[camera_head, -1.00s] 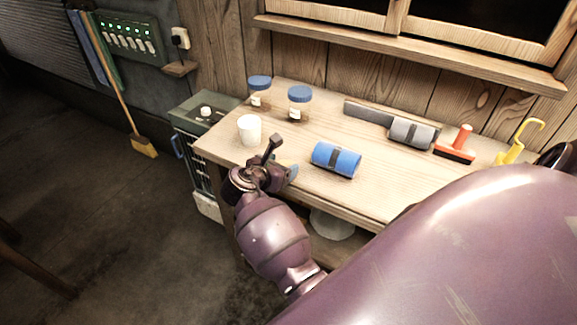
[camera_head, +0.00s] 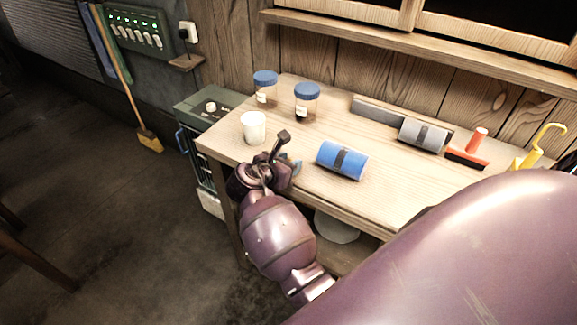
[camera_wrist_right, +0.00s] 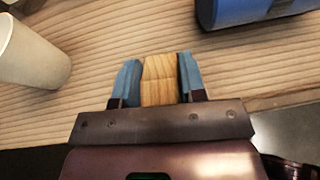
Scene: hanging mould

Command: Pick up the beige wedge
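The beige wedge (camera_wrist_right: 159,80) is a small block with wood grain, seen in the right wrist view on the ribbed pale wooden tabletop. It stands between the two blue fingers of my right gripper (camera_wrist_right: 160,79). The fingers are very close to its sides; I cannot tell whether both press on it. In the head view my right gripper (camera_head: 289,161) is low over the table's front left edge, and the wedge is hidden there. My left gripper is not in view.
A white cup (camera_head: 253,127) stands left of my right gripper, and a blue roll (camera_head: 342,160) lies to its right. Two blue-lidded jars (camera_head: 265,88) (camera_head: 306,101) stand behind. A grey roll (camera_head: 424,135) and a red-handled tool (camera_head: 470,150) lie farther right on the table (camera_head: 390,185).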

